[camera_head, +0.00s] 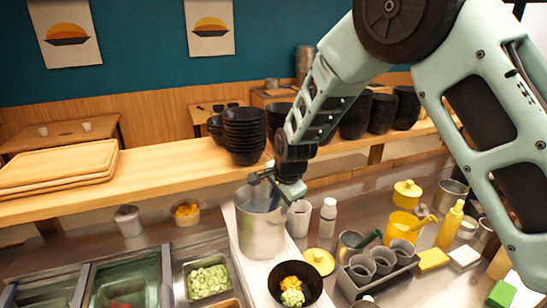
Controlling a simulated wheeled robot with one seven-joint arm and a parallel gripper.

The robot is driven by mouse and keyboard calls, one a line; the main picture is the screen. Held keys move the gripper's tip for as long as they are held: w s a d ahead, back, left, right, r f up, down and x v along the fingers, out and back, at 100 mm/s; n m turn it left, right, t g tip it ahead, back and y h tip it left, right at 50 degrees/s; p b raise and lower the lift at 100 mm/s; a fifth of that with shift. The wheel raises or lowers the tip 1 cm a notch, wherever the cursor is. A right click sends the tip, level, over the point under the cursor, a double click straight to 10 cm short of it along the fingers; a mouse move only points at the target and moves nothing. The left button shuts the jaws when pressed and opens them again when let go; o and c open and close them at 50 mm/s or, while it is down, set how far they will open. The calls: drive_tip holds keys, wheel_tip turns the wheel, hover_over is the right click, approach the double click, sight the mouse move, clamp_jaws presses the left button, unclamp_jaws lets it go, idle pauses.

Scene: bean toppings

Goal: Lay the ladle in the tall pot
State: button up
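The tall pot (261,236) is a silver metal cylinder standing on a pale board in the middle of the head view. My gripper (273,184) is right over its mouth, with its fingers at about rim height. A thin dark shaft (274,200), perhaps the ladle's handle, shows between the fingers and the pot's inside. I cannot tell whether the fingers hold it or are apart from it. The ladle's bowl is not visible; the pot wall and gripper hide the pot's inside.
A black bowl (295,270) with orange and green toppings stands in front of the pot. A white cup (299,218) and bottle (328,217) are close on its right. Food bins (207,260) lie left. Stacked black bowls (244,133) stand on the shelf behind.

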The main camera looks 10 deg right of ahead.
drive_tip(key=shift+r, duration=0.4)
drive_tip(key=b+v, duration=0.4)
drive_tip(key=v, duration=1.2)
drive_tip(key=shift+s+r+b, duration=0.25)
drive_tip(key=shift+s+b, duration=0.05)
drive_tip(key=shift+b, duration=0.1)
drive_tip(key=s+f+n+g+b, duration=0.1)
drive_tip(key=s+f+n+b, duration=0.2)
drive_tip(key=s+f+n, duration=0.3)
drive_tip(key=s+a+f+n+g+b, duration=0.1)
drive_tip(key=s+f+n, duration=0.6)
drive_tip(key=s, duration=0.7)
drive_tip(key=s+f+n+g+b, duration=0.2)
drive_tip(key=s+f+n+b, duration=0.2)
drive_tip(key=s, duration=0.7)
wheel_tip(320, 180, down, 3)
drive_tip(key=n, duration=0.3)
drive_tip(key=shift+a+n+b, duration=0.25)
drive_tip(key=shift+n+b, duration=0.05)
drive_tip(key=shift+n, duration=0.1)
drive_tip(key=shift+r, duration=0.1)
drive_tip(key=shift+c, duration=0.3)
